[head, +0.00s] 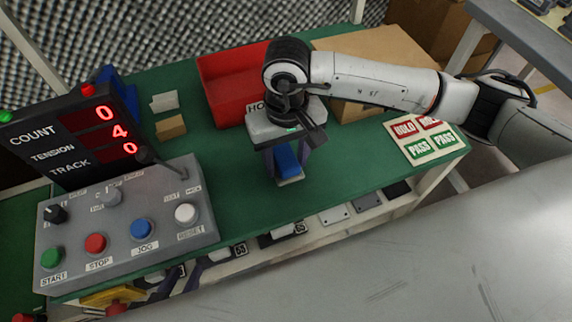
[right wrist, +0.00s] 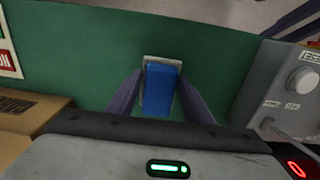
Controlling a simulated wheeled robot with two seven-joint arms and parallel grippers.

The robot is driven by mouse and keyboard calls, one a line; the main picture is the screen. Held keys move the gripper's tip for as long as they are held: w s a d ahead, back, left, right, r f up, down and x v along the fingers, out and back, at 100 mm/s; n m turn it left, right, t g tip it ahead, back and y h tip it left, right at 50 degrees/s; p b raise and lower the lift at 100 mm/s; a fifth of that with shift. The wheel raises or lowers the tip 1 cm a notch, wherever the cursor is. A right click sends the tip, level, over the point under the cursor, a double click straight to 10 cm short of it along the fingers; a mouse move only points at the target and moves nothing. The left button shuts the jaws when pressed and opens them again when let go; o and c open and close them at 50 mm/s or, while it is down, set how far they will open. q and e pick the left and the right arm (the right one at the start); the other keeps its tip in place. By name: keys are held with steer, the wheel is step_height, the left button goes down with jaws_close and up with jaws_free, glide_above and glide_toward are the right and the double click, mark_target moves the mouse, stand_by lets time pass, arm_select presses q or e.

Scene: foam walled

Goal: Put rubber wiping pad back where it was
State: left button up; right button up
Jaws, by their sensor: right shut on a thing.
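The rubber wiping pad (head: 287,160), a blue block on a pale grey base, is between the fingers of my right gripper (head: 284,166). The right wrist view shows the blue pad (right wrist: 160,88) upright in the picture, with one dark finger on each side. The gripper points down over the green table top, and I cannot tell whether the pad's base touches the table. The upper part of the pad is hidden by the gripper in the head view. My left gripper (head: 184,273) is low at the table's front edge, its purple fingers apart and partly hidden by the control panel.
A grey control panel (head: 130,225) with buttons and a red count display stands at left. A red bin (head: 222,85) and a cardboard box (head: 375,50) are behind my right gripper. A HOLD/PASS sheet (head: 422,138) lies at right. Small blocks (head: 171,127) lie left of the bin.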

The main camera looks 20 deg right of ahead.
mark_target(286, 168)
step_height(286, 168, down, 3)
steer(key=shift+r, duration=0.15)
arm_select(q)
steer(key=shift+w, duration=0.2)
arm_select(e)
steer(key=shift+f+b, duration=0.2)
steer(key=shift+b, duration=0.1)
steer(key=o, duration=0.9)
arm_select(q)
steer(key=shift+w, duration=0.15)
arm_select(e)
steer(key=shift+o, duration=0.2)
arm_select(q)
steer(key=shift+r, duration=0.15)
arm_select(e)
steer(key=shift+r, duration=0.1)
